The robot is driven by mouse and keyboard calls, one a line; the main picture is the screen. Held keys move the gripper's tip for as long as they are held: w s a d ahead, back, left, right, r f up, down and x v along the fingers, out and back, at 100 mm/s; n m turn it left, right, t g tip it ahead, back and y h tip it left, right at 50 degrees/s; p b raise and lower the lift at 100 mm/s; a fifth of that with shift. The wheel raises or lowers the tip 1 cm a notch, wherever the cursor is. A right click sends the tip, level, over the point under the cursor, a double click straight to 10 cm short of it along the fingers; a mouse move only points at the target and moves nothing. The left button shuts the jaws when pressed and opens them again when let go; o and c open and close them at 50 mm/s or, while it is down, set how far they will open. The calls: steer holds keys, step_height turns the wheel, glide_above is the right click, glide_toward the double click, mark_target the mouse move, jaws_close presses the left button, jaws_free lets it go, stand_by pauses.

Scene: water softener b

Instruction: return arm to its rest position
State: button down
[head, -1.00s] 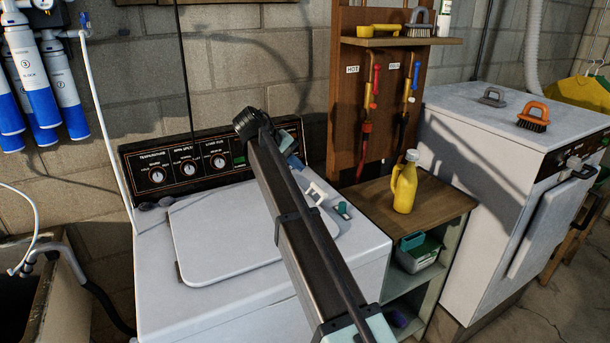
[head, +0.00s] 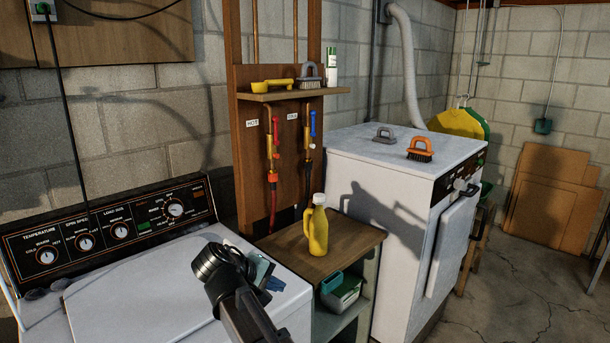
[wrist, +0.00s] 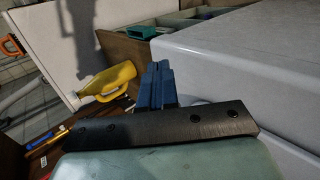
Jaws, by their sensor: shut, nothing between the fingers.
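My gripper (head: 268,277) is at the end of my dark arm, low in the middle of the head view, in front of the white washer (head: 150,290). In the wrist view my gripper's blue fingers (wrist: 158,84) are together with nothing between them. In the head view the fingers are partly hidden by my wrist. A yellow bottle (head: 317,232) stands upright on the wooden cabinet top beyond the gripper. The bottle also shows tilted in the wrist view (wrist: 108,80), left of the fingers and apart from them.
The washer's control panel (head: 110,235) rises at the left. A shelf (head: 290,95) holds a yellow scoop, a brush and a can. The white dryer (head: 400,160) at the right carries two brushes. A teal-edged container (head: 343,290) sits inside the cabinet. Open floor lies at right.

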steer(key=s+d+f+m+g, duration=0.15)
steer(key=s+d+f, duration=0.35)
steer(key=f, duration=0.8)
steer(key=s+d+f+m+g+y, duration=0.1)
steer(key=s+d+f+g, duration=0.2)
steer(key=d+f, duration=0.65)
steer(key=s+d+f+m+g, duration=0.1)
steer(key=s+d+f+g, duration=0.25)
steer(key=f, duration=1.15)
steer(key=s+d+f+m+g+y, duration=0.2)
steer(key=s+d+f+m+y, duration=0.1)
steer(key=s+f, duration=0.7)
steer(key=s+d+f+m+g+y, duration=0.2)
steer(key=s+d+f+m+g, duration=0.1)
steer(key=s+f, duration=0.8)
steer(key=s, duration=0.5)
steer(key=shift+s+d+y, duration=0.2)
steer(key=shift+d+y, duration=0.1)
steer(key=shift+y, duration=0.1)
